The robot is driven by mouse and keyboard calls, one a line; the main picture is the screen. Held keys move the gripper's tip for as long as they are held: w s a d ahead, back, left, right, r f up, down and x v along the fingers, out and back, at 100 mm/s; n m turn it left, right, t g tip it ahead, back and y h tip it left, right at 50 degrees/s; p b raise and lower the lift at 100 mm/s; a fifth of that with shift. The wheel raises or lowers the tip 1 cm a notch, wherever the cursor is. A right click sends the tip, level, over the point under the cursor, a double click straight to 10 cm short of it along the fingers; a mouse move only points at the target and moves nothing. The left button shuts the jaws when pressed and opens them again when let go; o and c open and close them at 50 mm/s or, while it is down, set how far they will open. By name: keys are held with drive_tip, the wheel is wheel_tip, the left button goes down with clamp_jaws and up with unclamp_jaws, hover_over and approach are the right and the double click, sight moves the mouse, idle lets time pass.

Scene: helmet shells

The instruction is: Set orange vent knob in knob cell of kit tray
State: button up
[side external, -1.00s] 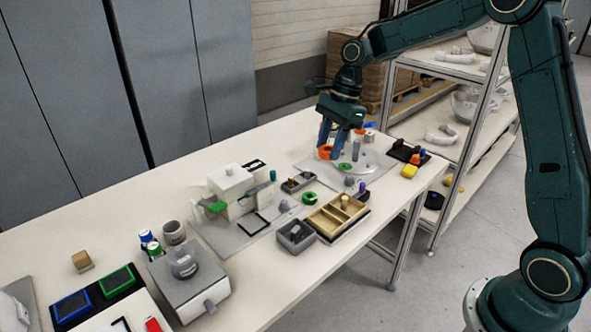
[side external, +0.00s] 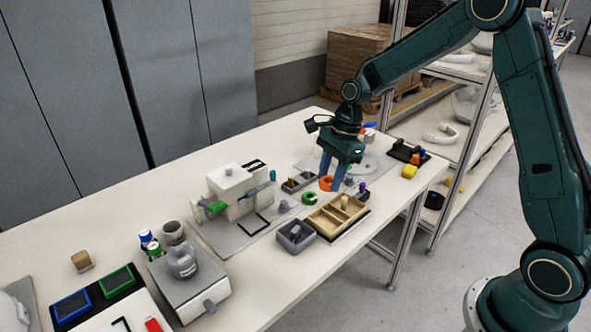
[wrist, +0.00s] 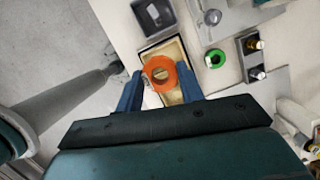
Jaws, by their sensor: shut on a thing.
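My gripper (side external: 330,182) is shut on the orange vent knob (side external: 326,184), a ring-shaped piece. In the wrist view the orange knob (wrist: 160,73) sits between the two blue fingers, its centre hole showing. The kit tray (side external: 333,233) is a tan box with several compartments on a dark base. The gripper holds the knob above the table, near the tray's back side in the side view. The wrist view shows the tray (wrist: 172,49) partly hidden behind the knob. A tan peg (side external: 344,201) stands in the tray. I cannot tell which compartment is the knob cell.
A grey bin (side external: 296,235) stands left of the tray, with a green ring (side external: 309,198) behind. A small grey holder (side external: 299,182) with pegs and a purple-topped piece (side external: 362,189) are close by. A white fixture (side external: 230,190) stands further left.

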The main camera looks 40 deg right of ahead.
hover_over(323, 226)
drive_tip(key=d, duration=0.1)
wheel_tip(323, 226, down, 8)
drive_tip(key=shift+s+f, duration=0.15)
drive_tip(key=shift+f, duration=2.15)
drive_tip(key=shift+f, duration=0.15)
drive_tip(key=o, duration=0.7)
drive_tip(key=v, duration=1.2)
